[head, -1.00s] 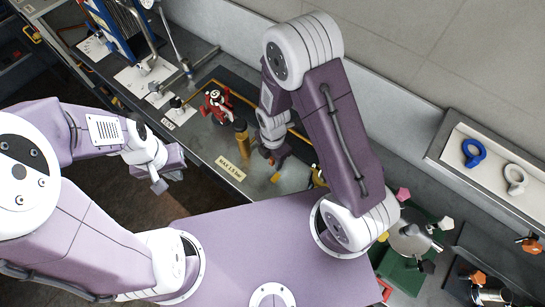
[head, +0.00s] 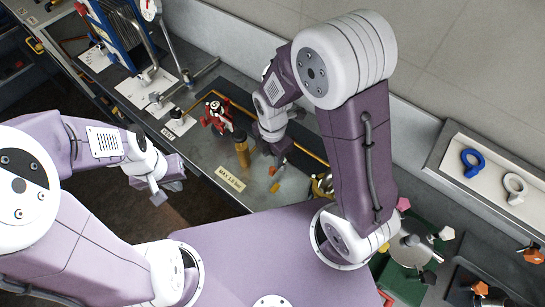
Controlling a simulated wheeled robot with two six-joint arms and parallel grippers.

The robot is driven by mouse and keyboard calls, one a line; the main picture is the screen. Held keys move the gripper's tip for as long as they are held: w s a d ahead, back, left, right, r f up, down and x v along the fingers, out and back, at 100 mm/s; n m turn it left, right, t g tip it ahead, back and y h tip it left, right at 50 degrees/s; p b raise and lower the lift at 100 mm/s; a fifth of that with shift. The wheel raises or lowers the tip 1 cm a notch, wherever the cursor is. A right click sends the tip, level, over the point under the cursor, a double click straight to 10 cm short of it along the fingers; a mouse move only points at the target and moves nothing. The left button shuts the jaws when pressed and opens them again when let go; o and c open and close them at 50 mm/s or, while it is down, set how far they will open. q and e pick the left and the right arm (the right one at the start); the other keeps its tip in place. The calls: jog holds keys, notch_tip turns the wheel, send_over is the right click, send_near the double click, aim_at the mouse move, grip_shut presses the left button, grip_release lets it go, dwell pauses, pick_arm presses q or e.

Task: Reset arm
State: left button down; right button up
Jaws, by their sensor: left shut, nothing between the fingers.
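My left gripper (head: 160,186) hangs over the dark floor in front of the bench, at the left of the head view. Its fingers are shut and hold nothing. My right gripper (head: 280,158) is over the bench, right of the yellow-brown cylinder. It is small and partly hidden by its own wrist, so I cannot tell whether its fingers are open or shut. The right arm is folded high in front of the back wall.
A red valve (head: 216,114) and a yellow-brown cylinder (head: 241,150) stand on the bench near a labelled plate (head: 231,178). A blue ring (head: 472,163) and a white ring (head: 514,188) sit on the right shelf.

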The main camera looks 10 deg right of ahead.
dwell(0.3)
jog(key=s+d+m+b, duration=0.2)
jog(key=d+m, duration=0.2)
jog(key=m, duration=0.8)
jog(key=s+d+m+t+b, duration=0.1)
jog(key=s+d+m+b, duration=0.2)
jog(key=m, duration=0.9)
jog(key=shift+d, duration=0.6)
dwell(2.1)
